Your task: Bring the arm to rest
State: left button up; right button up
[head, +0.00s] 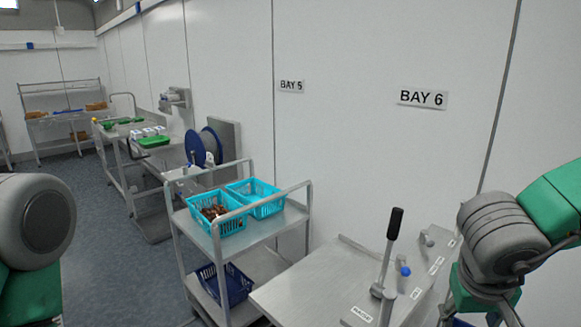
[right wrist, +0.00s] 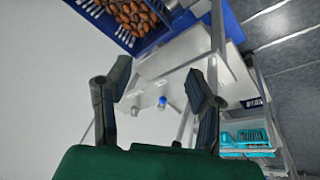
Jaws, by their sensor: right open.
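My right arm comes in at the right edge of the head view, green and grey. Its gripper is mostly below the bottom edge there. In the right wrist view my right gripper (right wrist: 160,95) is open, its two dark fingers spread with nothing between them. Beyond the fingers lies a steel bench with a blue knob (right wrist: 162,103). The bench (head: 318,283) also shows in the head view, with an upright black-handled lever (head: 393,225). My left arm shows only as a grey and green part at the left edge, and its gripper is out of view.
A steel trolley (head: 264,229) holds a turquoise basket of dates (head: 232,227), another turquoise basket (head: 267,208), and a dark blue basket (head: 236,285) below. A blue crate of dates (right wrist: 97,17) is near the gripper in the wrist view. A wall stands behind the bench.

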jog(key=s+a+f+n+t, duration=0.1)
jog(key=s+f, duration=0.1)
jog(key=f, duration=0.7)
jog(key=s+f+n+t, duration=0.1)
jog(key=s+f, duration=0.1)
jog(key=f, duration=0.8)
jog(key=s+a+f+n+g+y, duration=0.1)
jog(key=s+f+g+y, duration=0.1)
jog(key=s+f, duration=0.4)
jog(key=s+a+f+n+g+y, duration=0.1)
jog(key=s+a+f+g, duration=0.15)
jog(key=s, duration=0.65)
notch_tip(320, 180, down, 19)
jog(key=b, duration=1.9)
jog(key=shift+w+d+r+t, duration=0.15)
jog(key=shift+w+d+t, duration=0.2)
jog(key=shift+d, duration=0.1)
